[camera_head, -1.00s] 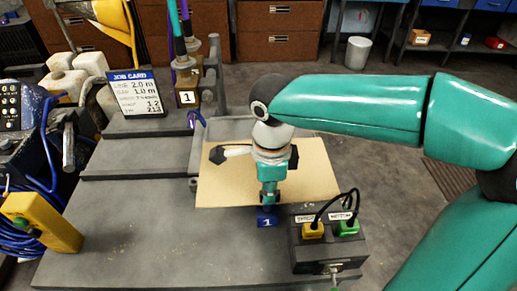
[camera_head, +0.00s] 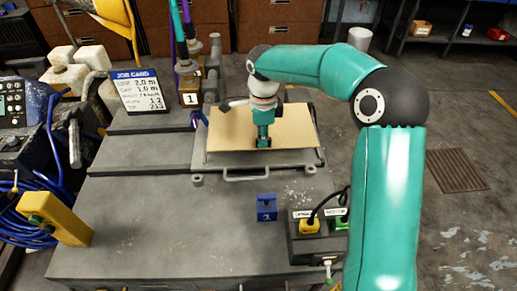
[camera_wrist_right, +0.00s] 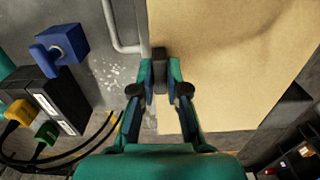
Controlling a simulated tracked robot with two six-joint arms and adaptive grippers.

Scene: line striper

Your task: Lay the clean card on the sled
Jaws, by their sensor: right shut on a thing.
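The clean card (camera_head: 225,128) is a flat tan sheet. It lies over the grey sled, whose front handle (camera_head: 247,177) and front rim show in the head view. The card looks roughly level and covers most of the sled. I cannot tell whether it touches the sled or hangs just above it. My left gripper is not in view.
A small blue block (camera_head: 266,207) and a dark box with yellow and green plugs (camera_head: 310,240) stand on the grey bench (camera_head: 160,225) in front. A job card sign (camera_head: 141,92) stands at left. A yellow box (camera_head: 58,217) is at front left.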

